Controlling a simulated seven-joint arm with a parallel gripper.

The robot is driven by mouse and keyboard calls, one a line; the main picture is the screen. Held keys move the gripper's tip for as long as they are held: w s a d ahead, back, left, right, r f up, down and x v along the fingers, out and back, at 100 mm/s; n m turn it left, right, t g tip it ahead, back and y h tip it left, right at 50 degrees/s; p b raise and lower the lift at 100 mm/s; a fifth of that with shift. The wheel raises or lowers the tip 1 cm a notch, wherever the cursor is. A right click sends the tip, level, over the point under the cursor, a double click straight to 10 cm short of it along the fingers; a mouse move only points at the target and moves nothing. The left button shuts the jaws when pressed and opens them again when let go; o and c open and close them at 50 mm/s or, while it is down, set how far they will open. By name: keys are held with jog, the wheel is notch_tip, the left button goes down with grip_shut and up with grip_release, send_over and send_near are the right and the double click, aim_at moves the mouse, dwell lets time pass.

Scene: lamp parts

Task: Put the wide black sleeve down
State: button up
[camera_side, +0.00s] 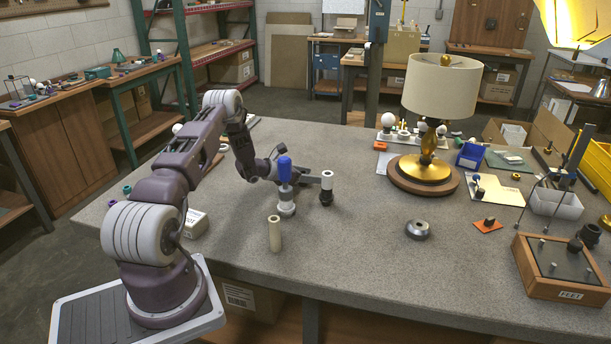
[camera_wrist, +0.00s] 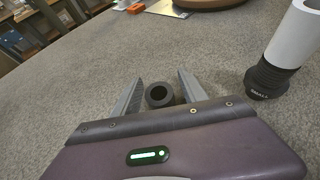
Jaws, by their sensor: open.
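A short black sleeve (camera_wrist: 158,95) with a round hole in its top stands between my fingers in the wrist view, low at the tabletop. My gripper (camera_wrist: 156,84) is open around it, one finger on each side, and a gap shows at least on the right. In the side view my gripper (camera_side: 311,179) is low over the table, behind the blue-handled tool. The sleeve cannot be made out there.
A white tube on a black base (camera_wrist: 286,50) marked SMALL stands close to the right. A blue-handled tool (camera_side: 285,170) and a cream tube (camera_side: 274,233) stand nearby. A brass lamp (camera_side: 426,168) is farther right.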

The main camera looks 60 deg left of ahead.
jog(key=v, duration=1.2)
jog(key=shift+r, duration=0.1)
